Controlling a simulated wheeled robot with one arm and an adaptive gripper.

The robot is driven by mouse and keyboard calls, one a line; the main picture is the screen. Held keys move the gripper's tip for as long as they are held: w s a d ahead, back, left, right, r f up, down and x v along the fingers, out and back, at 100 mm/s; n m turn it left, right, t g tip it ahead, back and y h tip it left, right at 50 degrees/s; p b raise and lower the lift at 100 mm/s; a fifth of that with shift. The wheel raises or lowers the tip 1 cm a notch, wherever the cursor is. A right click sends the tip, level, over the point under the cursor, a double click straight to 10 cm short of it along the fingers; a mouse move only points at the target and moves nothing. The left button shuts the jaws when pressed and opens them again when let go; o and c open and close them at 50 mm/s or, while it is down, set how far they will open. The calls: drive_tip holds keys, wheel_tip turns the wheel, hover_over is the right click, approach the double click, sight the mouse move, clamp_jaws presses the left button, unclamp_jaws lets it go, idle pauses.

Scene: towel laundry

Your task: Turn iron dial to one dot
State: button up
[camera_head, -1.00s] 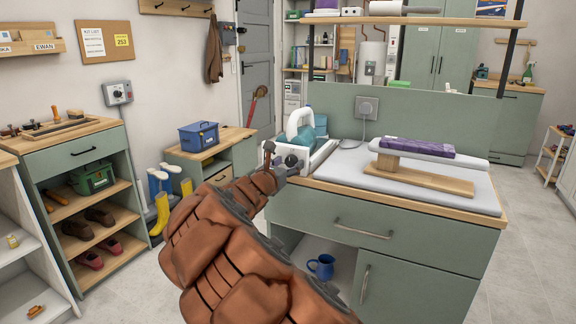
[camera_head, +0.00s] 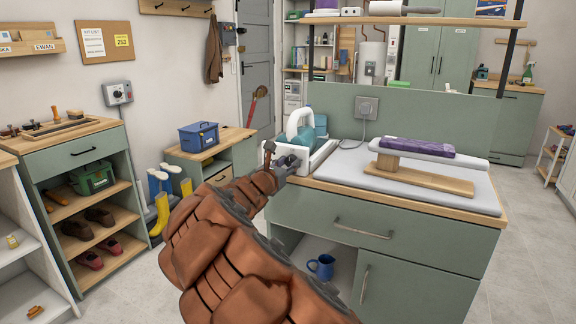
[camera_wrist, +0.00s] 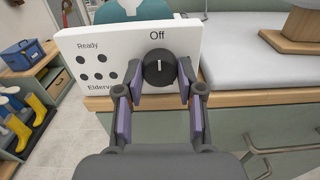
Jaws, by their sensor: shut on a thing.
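The iron station's white front panel (camera_wrist: 75,50) fills the upper left of the wrist view, with "Ready", "Off" and several dark dots. Its black round dial (camera_wrist: 160,68) has a white pointer line aimed up toward "Off". My gripper (camera_wrist: 160,84) has its two fingers at the left and right sides of the dial, shut on it. In the head view my gripper (camera_head: 288,161) covers the dial and most of the panel (camera_head: 268,152). The iron (camera_head: 301,121), with a white handle and teal body, rests behind the panel.
The station stands at the left end of a green cabinet (camera_head: 400,228) with a padded grey top (camera_head: 345,172). A wooden sleeve board (camera_head: 430,178) holding a folded purple towel (camera_head: 418,147) is to the right. A blue box (camera_head: 198,134) sits on a side cabinet at left.

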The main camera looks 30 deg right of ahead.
drive_tip(key=m+b, duration=0.3)
drive_tip(key=shift+f+m+b, duration=0.15)
drive_tip(key=shift+m+b, duration=0.25)
drive_tip(key=m+b, duration=0.5)
drive_tip(key=shift+f, duration=0.1)
drive_tip(key=m+b, duration=0.4)
drive_tip(key=m, duration=0.1)
drive_tip(key=shift+a+r+m+b, duration=0.1)
drive_tip(key=shift+r+m+b, duration=0.2)
drive_tip(key=shift+m+b, duration=0.65)
drive_tip(key=o, duration=1.1)
drive_tip(key=shift+o, duration=0.2)
